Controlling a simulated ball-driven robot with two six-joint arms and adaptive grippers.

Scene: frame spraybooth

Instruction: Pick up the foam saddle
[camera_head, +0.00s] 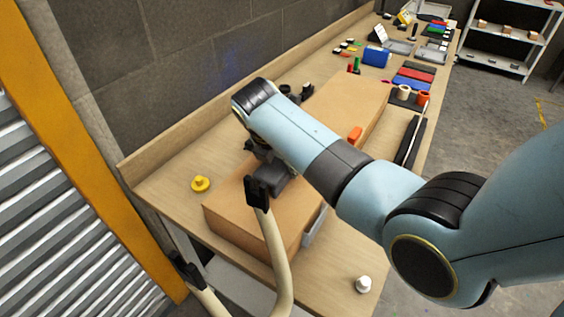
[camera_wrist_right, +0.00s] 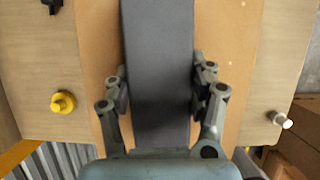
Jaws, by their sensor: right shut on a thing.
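The foam saddle (camera_wrist_right: 158,75) is a long dark grey block in the right wrist view, running from the top edge down toward my palm. My right gripper (camera_wrist_right: 160,85) has one finger on each side of it and is shut on it. In the head view my right gripper (camera_head: 268,165) points down over the near part of a brown box-like block, and the saddle is largely hidden there by my arm and gripper. The brown surface (camera_wrist_right: 105,40) shows below the saddle on both sides. I cannot tell whether the saddle touches it. My left gripper is not in view.
A cream curved tube with a black end (camera_head: 274,245) rises close to my right gripper. A yellow knob (camera_head: 200,184) and a white knob (camera_head: 363,285) sit on the wooden bench (camera_head: 165,190). The brown block (camera_head: 230,225) fills the near bench. Several small items lie farther back.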

